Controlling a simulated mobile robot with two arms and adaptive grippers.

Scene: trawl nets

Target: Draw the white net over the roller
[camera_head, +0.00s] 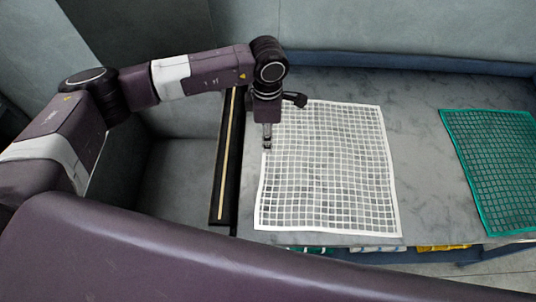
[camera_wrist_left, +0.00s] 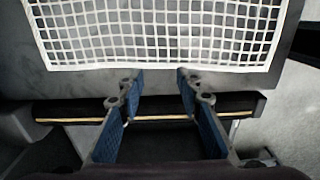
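The white net (camera_head: 325,165) lies spread on the grey table, nearly flat, its left edge close to the roller. The roller (camera_head: 226,165) is a dark bar with a yellow strip along the table's left edge; no net lies over it. My left gripper (camera_head: 267,142) points down at the net's left edge. In the left wrist view its fingers (camera_wrist_left: 158,78) are apart and empty, tips just at the border of the white net (camera_wrist_left: 155,35), with the roller (camera_wrist_left: 238,104) crossing behind the fingers. I cannot tell whether the tips touch the net. My right gripper is not in view.
A green net (camera_head: 495,165) lies on the table (camera_head: 425,200) to the right, with bare table between the nets. Left of the roller is a lower, empty grey area (camera_head: 180,175). Yellow material (camera_head: 440,247) and other coloured pieces show below the table's front edge.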

